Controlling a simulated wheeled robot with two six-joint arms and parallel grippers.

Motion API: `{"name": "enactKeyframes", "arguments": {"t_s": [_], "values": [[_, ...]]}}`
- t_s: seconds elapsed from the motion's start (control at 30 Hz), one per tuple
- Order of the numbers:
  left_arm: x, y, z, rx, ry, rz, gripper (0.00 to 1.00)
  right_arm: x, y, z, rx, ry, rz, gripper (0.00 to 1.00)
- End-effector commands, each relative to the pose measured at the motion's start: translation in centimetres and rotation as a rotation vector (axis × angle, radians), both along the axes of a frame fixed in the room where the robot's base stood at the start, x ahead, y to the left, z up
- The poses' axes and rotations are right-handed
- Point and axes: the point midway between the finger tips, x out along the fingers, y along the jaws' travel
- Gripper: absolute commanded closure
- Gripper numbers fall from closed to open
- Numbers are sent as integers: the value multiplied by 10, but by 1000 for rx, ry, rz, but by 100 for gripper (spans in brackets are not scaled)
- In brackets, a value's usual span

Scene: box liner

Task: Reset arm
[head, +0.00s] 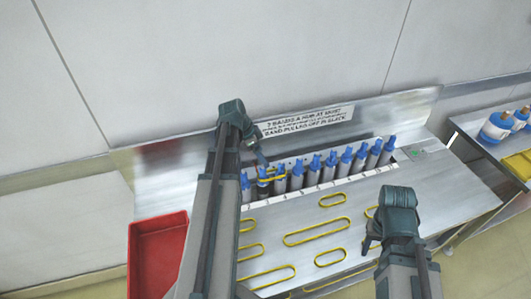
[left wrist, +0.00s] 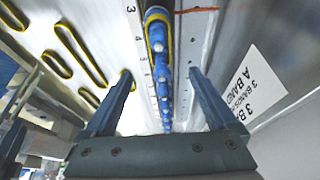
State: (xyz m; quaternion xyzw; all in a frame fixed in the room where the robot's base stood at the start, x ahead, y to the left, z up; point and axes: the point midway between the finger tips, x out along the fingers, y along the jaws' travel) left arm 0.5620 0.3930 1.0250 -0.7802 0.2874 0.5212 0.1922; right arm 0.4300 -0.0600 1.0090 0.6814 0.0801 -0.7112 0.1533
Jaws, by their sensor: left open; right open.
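A row of grey cylinders with blue tops (head: 328,168) stands in a slot along the back of the metal bench (head: 440,200). A yellow band (head: 272,179) is around a cylinder near the row's left end; the left wrist view shows a banded blue top (left wrist: 157,30). Several yellow bands (head: 318,242) lie flat on the bench. My left gripper (head: 262,160) is above the row's left end; in the left wrist view its fingers (left wrist: 160,75) are apart with nothing gripped between them. My right gripper (head: 370,240) is open and empty over the bench's front right part.
A red tray (head: 157,255) is at the bench's left end. A printed sign (head: 306,113) is on the metal backboard. A side table at the right holds blue-and-white containers (head: 496,128) and a yellow tray (head: 519,165). The bench's right end is clear.

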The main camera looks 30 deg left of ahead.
Motion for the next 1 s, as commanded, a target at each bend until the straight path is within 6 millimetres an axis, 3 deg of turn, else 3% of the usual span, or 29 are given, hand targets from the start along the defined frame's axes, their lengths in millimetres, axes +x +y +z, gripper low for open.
{"name": "enactKeyframes", "arguments": {"t_s": [0.03,0.1,0.3,0.77,0.87,1.0], "values": [[-3,2,16,0,0,1,9,0,0,16,0,0,0,50],[-7,5,27,0,0,1,9,0,0,27,0,0,1,50],[-13,11,46,0,0,1,9,0,0,46,1,0,-2,50],[-15,11,47,-1,2,-1,9,0,0,47,1,0,-3,50],[-14,-6,43,-3,25,2,9,0,0,44,1,0,-2,50],[-16,-67,29,4,109,25,9,0,0,35,1,0,-2,50]]}}
